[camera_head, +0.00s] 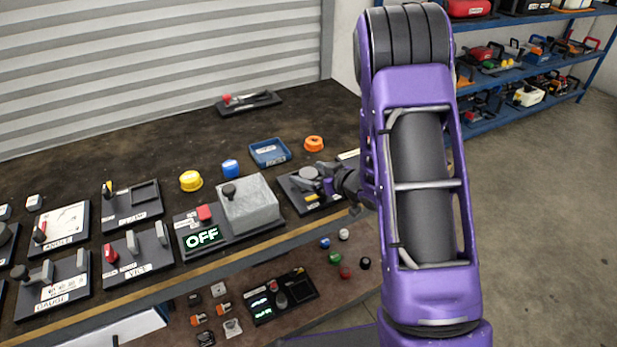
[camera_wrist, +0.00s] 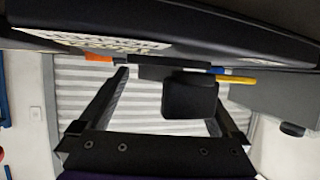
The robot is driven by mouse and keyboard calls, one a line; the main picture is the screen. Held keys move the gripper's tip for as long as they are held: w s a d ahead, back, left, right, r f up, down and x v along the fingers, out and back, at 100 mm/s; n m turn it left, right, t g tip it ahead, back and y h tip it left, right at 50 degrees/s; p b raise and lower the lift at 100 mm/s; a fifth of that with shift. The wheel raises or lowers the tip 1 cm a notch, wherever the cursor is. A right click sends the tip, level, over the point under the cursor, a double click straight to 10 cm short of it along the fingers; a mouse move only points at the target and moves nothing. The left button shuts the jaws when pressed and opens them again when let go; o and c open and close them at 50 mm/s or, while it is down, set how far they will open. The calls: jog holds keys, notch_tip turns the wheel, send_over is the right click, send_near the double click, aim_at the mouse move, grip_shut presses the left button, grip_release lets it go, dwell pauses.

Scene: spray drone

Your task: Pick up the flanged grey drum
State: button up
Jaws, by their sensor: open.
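A small grey rounded piece (camera_head: 308,173), which looks like the flanged grey drum, sits on a black board (camera_head: 299,200) at the right end of the bench, partly covered by my gripper. My gripper (camera_head: 328,184) reaches in low from the right, right beside it. In the wrist view, which looks upside down, my gripper (camera_wrist: 168,95) is open with its two dark fingers apart. A dark rounded block (camera_wrist: 190,97) shows between them near the board (camera_wrist: 220,38). I cannot tell if this block is the drum, or if the fingers touch it.
A grey box on a board with an OFF display (camera_head: 203,237) stands left of my gripper. Blue (camera_head: 231,168), yellow (camera_head: 190,180) and orange (camera_head: 314,144) round pieces and a blue tray (camera_head: 270,152) stand behind. A lower shelf holds several small parts. Open floor lies right.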

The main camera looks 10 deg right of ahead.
aim_at(311, 174)
jog(key=c, duration=1.5)
jog(key=shift+o, duration=0.2)
notch_tip(311, 174, up, 9)
jog(key=shift+r+p, duration=0.1)
jog(key=shift+p, duration=1.05)
jog(key=shift+s+d+f+m+t+h+p, duration=0.95)
jog(key=shift+s+m+h+p, duration=1.1)
jog(key=shift+s+m+h, duration=0.95)
jog(key=w+n+y, duration=0.1)
jog(key=w+a+r+n+b, duration=0.1)
jog(key=w, duration=0.1)
jog(key=w+a+y+b, duration=0.1)
jog(key=shift+w+a+r+n+y, duration=0.1)
jog(key=shift+w+r+n+y, duration=0.2)
jog(key=shift+w+r+n, duration=0.1)
jog(key=shift+w+d+r+n+g+y+b, duration=0.1)
jog(key=shift+w+r+n+g+y+b, duration=0.15)
jog(key=shift+n+g+y+b, duration=0.45)
jog(key=shift+w+d+r+n+g+y+b, duration=0.15)
jog(key=shift+w+n+g+y+b, duration=0.15)
jog(key=shift+n+y, duration=0.65)
